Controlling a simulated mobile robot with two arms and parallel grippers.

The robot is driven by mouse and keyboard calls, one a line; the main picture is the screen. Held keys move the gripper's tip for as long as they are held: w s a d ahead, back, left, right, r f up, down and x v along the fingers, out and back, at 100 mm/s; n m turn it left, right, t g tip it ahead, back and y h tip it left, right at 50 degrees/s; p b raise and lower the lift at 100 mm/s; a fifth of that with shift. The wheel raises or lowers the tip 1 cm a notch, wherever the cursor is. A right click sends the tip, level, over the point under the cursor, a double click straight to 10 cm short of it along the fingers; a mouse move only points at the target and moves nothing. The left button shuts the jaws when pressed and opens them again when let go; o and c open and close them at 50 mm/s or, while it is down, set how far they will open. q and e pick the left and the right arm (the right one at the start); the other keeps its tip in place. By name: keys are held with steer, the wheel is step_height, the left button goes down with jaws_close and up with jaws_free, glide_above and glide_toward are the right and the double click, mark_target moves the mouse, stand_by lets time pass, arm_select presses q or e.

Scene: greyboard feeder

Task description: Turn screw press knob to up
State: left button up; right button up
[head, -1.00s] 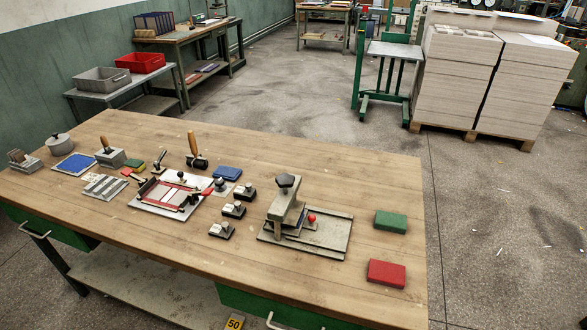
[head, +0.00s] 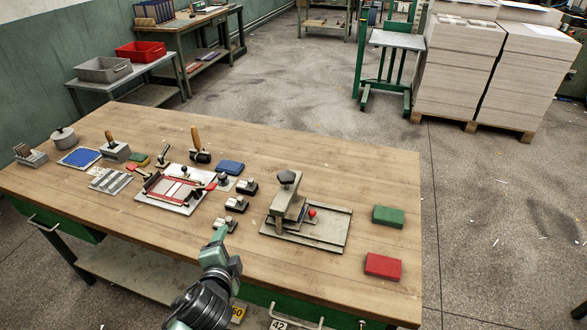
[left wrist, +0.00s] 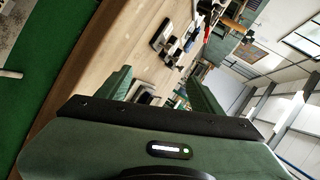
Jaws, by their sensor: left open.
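The screw press (head: 289,204) stands on the workbench right of centre, on a flat grey base plate. Its dark knob (head: 287,177) sits on top of the press head. A small red ball (head: 311,212) shows beside the press. My left gripper (head: 221,234) is over the front edge of the bench, left of and nearer than the press, and does not touch it. In the left wrist view the gripper's two green fingers (left wrist: 158,90) stand apart with nothing seen held between them. I cannot make out the press knob there. My right gripper is not in view.
Several small dark metal blocks (head: 235,203) stand left of the press. A red-framed fixture (head: 170,189) lies further left. A green block (head: 388,216) and a red block (head: 383,265) lie to the right. The bench front (head: 330,290) is bare.

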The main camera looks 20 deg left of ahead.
mark_target(280, 180)
arm_select(q)
steer(key=w+d+r+m+t+h, duration=0.1)
steer(key=w+m, duration=0.4)
steer(key=m, duration=0.5)
steer(key=w+d+r+m+t+h, duration=0.2)
steer(key=w+m+h, duration=0.4)
steer(key=m, duration=0.3)
steer(key=w+d+r+m+t+h, duration=0.1)
steer(key=w+d+r+m+h, duration=0.3)
steer(key=m, duration=0.6)
steer(key=shift+w+r+m+t, duration=0.3)
steer(key=shift+w+r, duration=0.15)
steer(key=shift+w, duration=0.3)
steer(key=x, duration=0.7)
steer(key=shift+w+d, duration=0.15)
